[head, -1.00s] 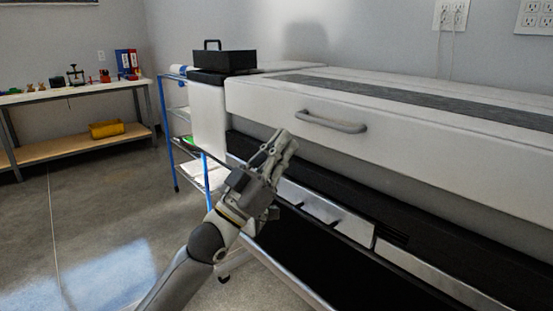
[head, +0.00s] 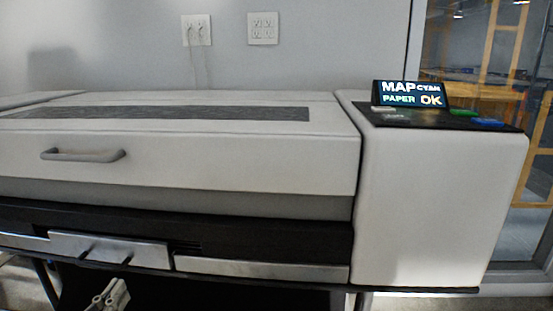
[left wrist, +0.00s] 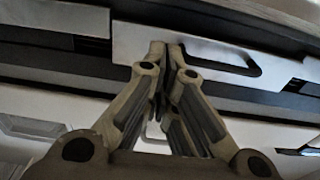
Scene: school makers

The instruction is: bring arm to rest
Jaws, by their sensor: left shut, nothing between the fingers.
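My left gripper (head: 112,296) shows at the bottom left of the head view, in front of the lower part of a large printer (head: 262,163). Only its fingertips are in the frame there, and my left arm is out of view. In the left wrist view the left gripper's fingers (left wrist: 166,48) come together at the tips, shut and empty. Beyond them is the printer's metal front strip (left wrist: 215,55). I cannot tell from these views how close the fingers are to it. My right gripper is not in view.
The printer has a grey handle (head: 83,155) on its front cover. Wall outlets (head: 262,28) are behind. A glass partition stands at the right.

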